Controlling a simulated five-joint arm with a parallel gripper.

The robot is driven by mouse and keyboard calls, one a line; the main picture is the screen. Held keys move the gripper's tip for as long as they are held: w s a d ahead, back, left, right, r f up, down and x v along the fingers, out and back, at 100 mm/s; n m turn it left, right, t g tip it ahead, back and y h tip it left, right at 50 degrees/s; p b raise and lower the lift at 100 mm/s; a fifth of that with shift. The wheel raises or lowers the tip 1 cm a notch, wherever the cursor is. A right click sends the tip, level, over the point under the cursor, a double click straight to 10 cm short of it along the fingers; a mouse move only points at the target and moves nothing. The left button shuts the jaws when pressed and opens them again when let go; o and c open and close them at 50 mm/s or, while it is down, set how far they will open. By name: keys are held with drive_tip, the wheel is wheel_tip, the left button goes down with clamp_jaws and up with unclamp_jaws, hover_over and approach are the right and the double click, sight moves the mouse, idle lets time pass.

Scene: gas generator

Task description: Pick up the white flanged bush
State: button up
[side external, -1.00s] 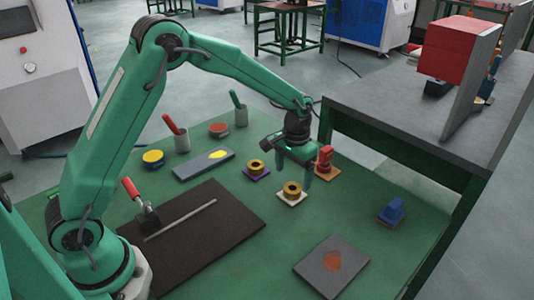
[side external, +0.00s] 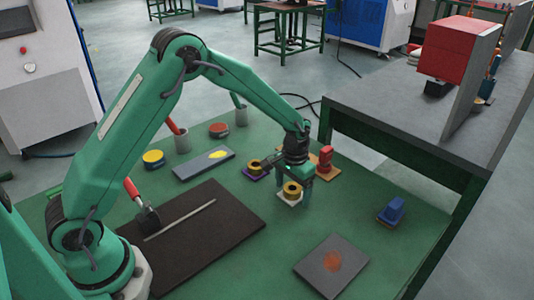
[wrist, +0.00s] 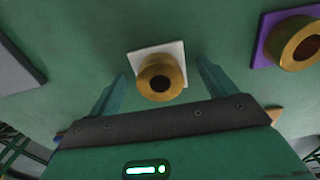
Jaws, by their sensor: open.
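The white flanged bush (side external: 289,200) has a white square flange with a brass-coloured ring on top. It stands flange down on the green table. It also shows in the wrist view (wrist: 161,77), near the upper middle, with its dark bore facing the camera. My gripper (side external: 292,193) is open above and around it, pointing down. In the wrist view its two fingers (wrist: 162,69) are on either side of the bush, with a gap on both sides. No contact shows.
A purple flanged bush (side external: 256,170) is close behind and left; it is at the upper right in the wrist view (wrist: 293,40). A red part (side external: 325,157) on an orange base stands right of my gripper. A blue part (side external: 392,210) and a grey plate (side external: 331,264) are farther right.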

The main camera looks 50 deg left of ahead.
drive_tip(key=shift+c, duration=0.4)
drive_tip(key=c, duration=1.2)
drive_tip(key=shift+r, duration=0.1)
drive_tip(key=shift+r, duration=0.4)
wheel_tip(320, 180, up, 3)
drive_tip(key=shift+r, duration=0.1)
drive_tip(key=s+d+r, duration=0.7)
drive_tip(key=d, duration=0.2)
drive_tip(key=shift+d, duration=0.1)
